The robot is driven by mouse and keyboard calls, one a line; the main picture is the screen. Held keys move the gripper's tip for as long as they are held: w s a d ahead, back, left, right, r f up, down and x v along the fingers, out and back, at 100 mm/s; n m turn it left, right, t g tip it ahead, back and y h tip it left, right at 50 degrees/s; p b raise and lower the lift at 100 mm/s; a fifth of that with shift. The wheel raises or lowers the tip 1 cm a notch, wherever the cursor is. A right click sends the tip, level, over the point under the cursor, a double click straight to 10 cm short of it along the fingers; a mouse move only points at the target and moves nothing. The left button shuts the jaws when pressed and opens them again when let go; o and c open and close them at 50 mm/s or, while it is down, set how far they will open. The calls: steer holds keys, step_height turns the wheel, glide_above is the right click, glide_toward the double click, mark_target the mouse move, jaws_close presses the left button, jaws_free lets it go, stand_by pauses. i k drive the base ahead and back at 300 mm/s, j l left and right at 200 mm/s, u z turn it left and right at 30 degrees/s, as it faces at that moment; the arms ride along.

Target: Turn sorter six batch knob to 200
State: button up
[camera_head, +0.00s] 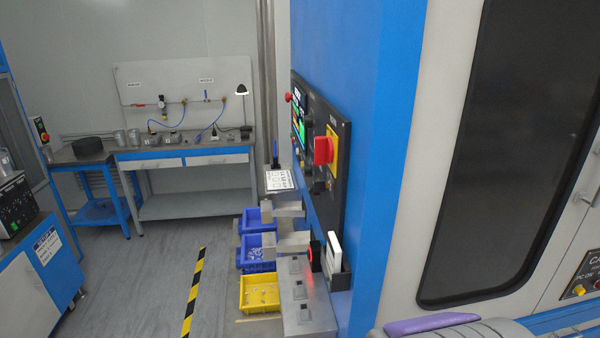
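The sorter's dark control panel (340,190) is on the blue machine side right of centre, seen at a steep angle. It carries a large red rotary switch (322,151) on a yellow plate, a lit screen (298,122), a red button (288,97) and small dark controls (319,186). I cannot tell which control is the batch knob; its labels and the number six are not readable. My gripper is not in view. A purple and grey rounded part at the bottom right seems to be mine.
Blue bins (252,221) and a yellow bin (259,309) stand below the panel beside metal chutes (304,302). A workbench (195,154) is at the back. The grey floor (140,285) is open left of the bins, with a yellow-black stripe (194,291). A dark-windowed machine door (500,140) is at right.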

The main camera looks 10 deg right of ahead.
mark_target(306, 169)
steer(key=u, duration=0.45)
steer(key=i+j+u, duration=0.1)
steer(key=u, duration=0.85)
steer(key=i+u, duration=0.1)
steer(key=u, duration=0.8)
steer(key=i+l+z, duration=0.1)
steer(key=i+l, duration=0.1)
steer(key=i, duration=0.05)
